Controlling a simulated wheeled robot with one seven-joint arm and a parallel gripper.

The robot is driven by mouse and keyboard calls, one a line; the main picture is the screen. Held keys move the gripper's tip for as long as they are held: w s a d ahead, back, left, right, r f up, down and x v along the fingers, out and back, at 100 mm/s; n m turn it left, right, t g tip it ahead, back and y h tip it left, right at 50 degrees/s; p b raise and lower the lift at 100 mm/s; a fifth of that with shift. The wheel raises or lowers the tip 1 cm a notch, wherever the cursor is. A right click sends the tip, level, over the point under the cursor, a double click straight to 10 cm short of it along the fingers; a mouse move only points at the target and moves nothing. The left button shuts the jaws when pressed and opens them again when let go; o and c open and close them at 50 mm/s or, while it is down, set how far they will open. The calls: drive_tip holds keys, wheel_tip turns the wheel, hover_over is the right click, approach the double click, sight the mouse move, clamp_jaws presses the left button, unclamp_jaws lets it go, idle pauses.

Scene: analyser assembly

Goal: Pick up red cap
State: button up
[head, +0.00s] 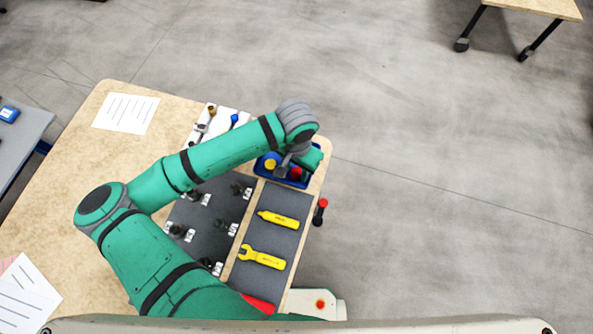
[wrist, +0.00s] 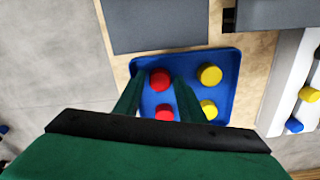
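A blue tray (wrist: 232,63) in the wrist view holds two red caps on its left side and two yellow caps on its right. One red cap (wrist: 160,79) lies between the tips of my gripper (wrist: 158,82). Its fingers are apart, with a gap visible around the cap; I cannot tell how high they are above it. The other red cap (wrist: 163,112) sits nearer the gripper's palm, partly hidden. In the head view, the tray (head: 303,185) is partly covered by my wrist, and a red cap (head: 296,173) and a yellow cap (head: 270,163) show.
A dark mat with a yellow screwdriver (head: 279,220) and a yellow wrench (head: 262,257) lies in front of the tray. Another dark mat (head: 212,187) with several small black parts lies to its left. A white rack stands behind. The tray sits near the table's right edge.

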drive_tip(key=c, duration=0.8)
drive_tip(key=shift+o, duration=0.2)
